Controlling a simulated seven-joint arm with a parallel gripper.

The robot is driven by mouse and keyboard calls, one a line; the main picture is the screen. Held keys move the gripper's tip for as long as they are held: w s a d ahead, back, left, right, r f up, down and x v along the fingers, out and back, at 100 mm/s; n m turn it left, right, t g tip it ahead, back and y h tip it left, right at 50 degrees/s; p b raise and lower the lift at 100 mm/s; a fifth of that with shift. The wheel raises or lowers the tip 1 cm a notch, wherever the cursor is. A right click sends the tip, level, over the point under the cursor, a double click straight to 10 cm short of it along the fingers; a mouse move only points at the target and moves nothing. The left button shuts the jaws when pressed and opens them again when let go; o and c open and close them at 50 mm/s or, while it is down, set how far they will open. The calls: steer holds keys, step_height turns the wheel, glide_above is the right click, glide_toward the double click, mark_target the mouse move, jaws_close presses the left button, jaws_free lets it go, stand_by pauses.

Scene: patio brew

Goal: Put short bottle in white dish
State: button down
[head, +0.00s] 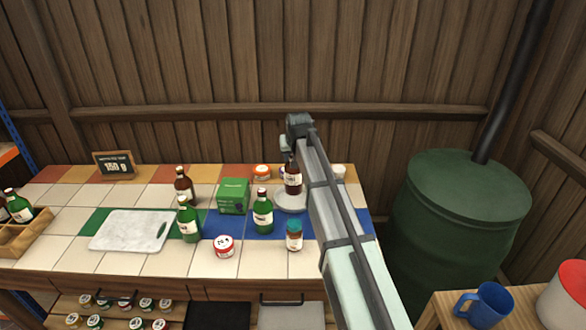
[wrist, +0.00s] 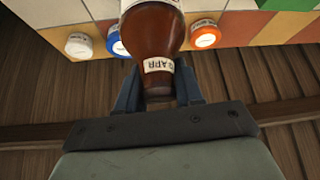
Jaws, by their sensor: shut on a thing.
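My gripper (wrist: 158,92) is shut on a brown bottle (wrist: 155,30) with a white label, gripping it near its neck. In the head view this brown bottle (head: 292,180) looks upright, at the white dish (head: 288,205) on the back right of the counter. Whether its base touches the dish or hangs just above it, I cannot tell. My arm covers the dish's right side, and the dish cannot be made out in the wrist view.
A green bottle (head: 262,214) and a green box (head: 233,195) stand left of the dish. A small blue-capped jar (head: 294,238) stands in front. An orange-lidded jar (head: 262,172) and a white-lidded jar (head: 338,171) are behind. A pale board (head: 130,230) lies further left.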

steer(key=shift+f, duration=2.4)
steer(key=c, duration=0.7)
jaws_free()
steer(key=v, duration=1.2)
